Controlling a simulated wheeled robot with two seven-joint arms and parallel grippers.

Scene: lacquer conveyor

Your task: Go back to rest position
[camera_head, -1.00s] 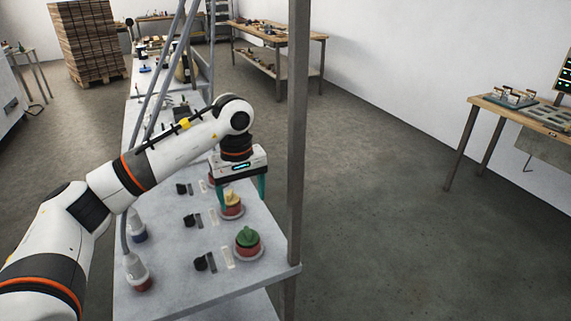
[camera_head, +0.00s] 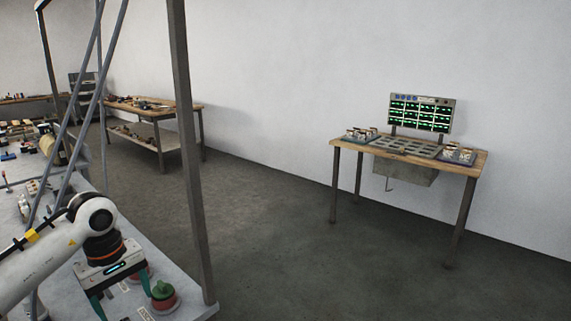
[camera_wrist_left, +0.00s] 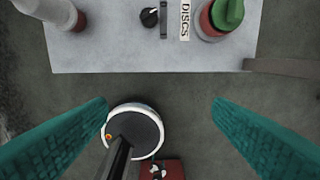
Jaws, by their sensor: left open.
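My left gripper (camera_head: 122,300) is at the bottom left of the head view, over the near end of the grey conveyor table (camera_head: 180,288). Its teal fingers are apart. In the left wrist view the fingers (camera_wrist_left: 160,120) stand wide apart with nothing held between them. A green-topped red piece (camera_head: 163,294) sits on the table just right of the gripper. It also shows beyond the fingers in the left wrist view (camera_wrist_left: 228,14). My right gripper is not in view.
A grey upright post (camera_head: 188,150) rises at the table's right edge. A wooden bench (camera_head: 470,161) with a lit green panel (camera_head: 419,113) stands at right. Another bench (camera_head: 190,107) is at back left. The floor between is clear. A "DISCS" label (camera_wrist_left: 185,20) shows beside a black knob (camera_wrist_left: 149,17).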

